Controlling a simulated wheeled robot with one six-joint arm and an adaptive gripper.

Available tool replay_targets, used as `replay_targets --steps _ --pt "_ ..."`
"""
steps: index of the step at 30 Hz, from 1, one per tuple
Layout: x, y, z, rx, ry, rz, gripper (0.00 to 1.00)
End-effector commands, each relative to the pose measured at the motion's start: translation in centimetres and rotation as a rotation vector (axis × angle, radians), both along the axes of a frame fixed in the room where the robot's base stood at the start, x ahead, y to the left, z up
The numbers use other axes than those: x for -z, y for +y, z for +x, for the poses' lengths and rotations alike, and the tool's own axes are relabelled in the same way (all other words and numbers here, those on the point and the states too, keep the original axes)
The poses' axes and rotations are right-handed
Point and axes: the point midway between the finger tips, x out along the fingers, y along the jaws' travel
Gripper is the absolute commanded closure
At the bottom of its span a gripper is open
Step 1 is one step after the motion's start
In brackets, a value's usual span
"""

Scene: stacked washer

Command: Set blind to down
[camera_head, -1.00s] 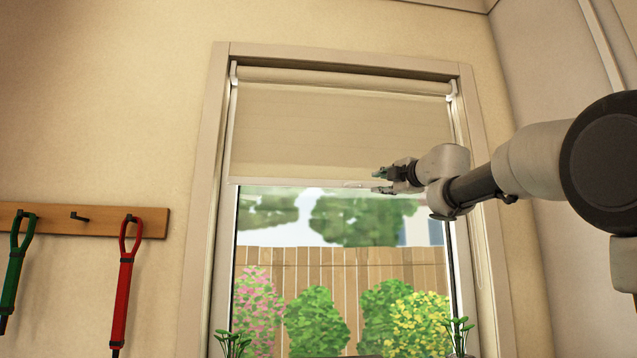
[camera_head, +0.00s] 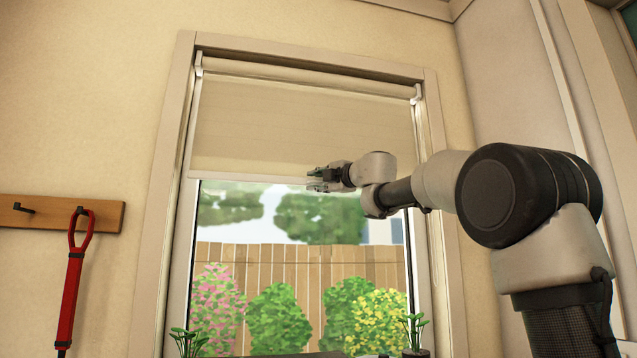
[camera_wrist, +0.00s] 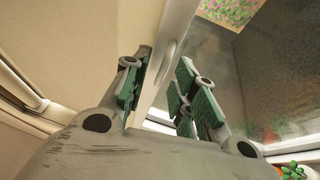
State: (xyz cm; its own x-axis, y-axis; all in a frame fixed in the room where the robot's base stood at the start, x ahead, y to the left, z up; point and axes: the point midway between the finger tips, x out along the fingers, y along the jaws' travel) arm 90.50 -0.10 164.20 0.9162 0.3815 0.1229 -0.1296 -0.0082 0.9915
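The beige roller blind (camera_head: 290,128) covers roughly the upper third of the window in the head view. Its pale bottom bar (camera_head: 240,178) hangs level above the uncovered glass. My gripper (camera_head: 314,181) is at the middle of this bar, one finger near its upper side and one below. In the wrist view, the fingers (camera_wrist: 160,98) are apart, with the white bar and its small pull tab (camera_wrist: 168,58) running between them. The left finger looks very close to the bar; I cannot tell whether it touches. The tab is hidden behind my gripper in the head view.
The window frame (camera_head: 164,200) surrounds the blind. Two potted plants stand low at the window, left (camera_head: 188,342) and right (camera_head: 414,330). A wooden hook rail (camera_head: 100,212) with a red strap (camera_head: 70,285) is on the left wall.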

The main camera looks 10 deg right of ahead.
Motion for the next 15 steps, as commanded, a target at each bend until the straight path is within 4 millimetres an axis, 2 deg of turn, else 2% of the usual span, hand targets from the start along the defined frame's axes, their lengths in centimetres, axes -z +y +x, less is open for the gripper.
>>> replay_targets --steps 1,5,15 --pt "0.0 0.0 -0.01 0.0 0.0 0.0 0.76" --pt "0.01 -0.01 -0.02 0.0 0.0 0.0 1.0" --pt "0.22 0.01 -0.04 0.0 0.001 0.002 1.0"
